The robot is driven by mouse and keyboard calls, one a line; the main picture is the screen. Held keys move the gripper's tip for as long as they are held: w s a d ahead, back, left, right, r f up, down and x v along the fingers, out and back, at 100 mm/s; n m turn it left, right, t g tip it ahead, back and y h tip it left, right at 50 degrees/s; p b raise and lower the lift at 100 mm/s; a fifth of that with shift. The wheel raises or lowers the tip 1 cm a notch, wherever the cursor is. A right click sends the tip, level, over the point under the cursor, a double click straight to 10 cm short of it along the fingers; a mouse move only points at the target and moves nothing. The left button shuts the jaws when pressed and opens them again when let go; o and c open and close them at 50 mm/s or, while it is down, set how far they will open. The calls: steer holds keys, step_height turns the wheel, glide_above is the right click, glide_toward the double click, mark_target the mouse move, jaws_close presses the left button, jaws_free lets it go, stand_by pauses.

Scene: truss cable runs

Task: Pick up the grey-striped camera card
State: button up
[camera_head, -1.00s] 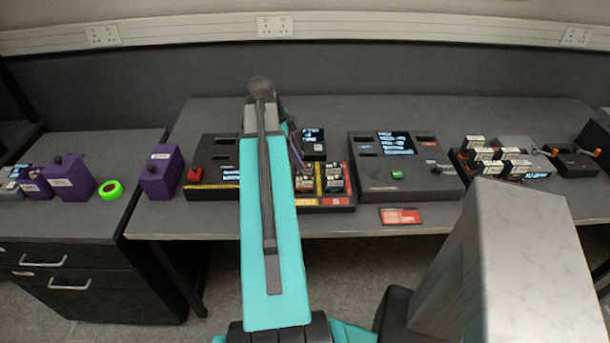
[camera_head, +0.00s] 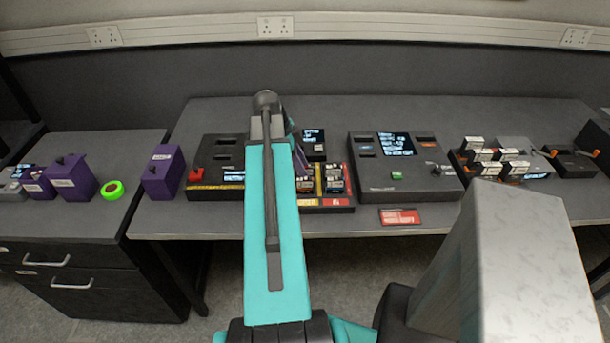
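Several small dark cards with pale labels (camera_head: 335,185) sit in a dark tray with yellow and red strips (camera_head: 348,180) at the middle of the bench. At this size I cannot tell which one is the grey-striped camera card. My turquoise arm reaches over the bench and covers the tray's left side. Only a sliver of what looks like my gripper (camera_head: 297,148) shows past the arm's right edge, above the tray's left part. Its fingertips are hidden, so I cannot see whether it is open or holds anything.
A dark panel with a screen and green button (camera_head: 375,178) stands right of the tray, with a red-and-white card (camera_head: 400,217) in front. Another dark panel with a red knob (camera_head: 205,170) and purple boxes (camera_head: 163,175) are left. A rack of labelled blocks (camera_head: 485,150) stands right.

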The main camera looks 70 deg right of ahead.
steer(key=shift+x, duration=1.25)
jaws_close()
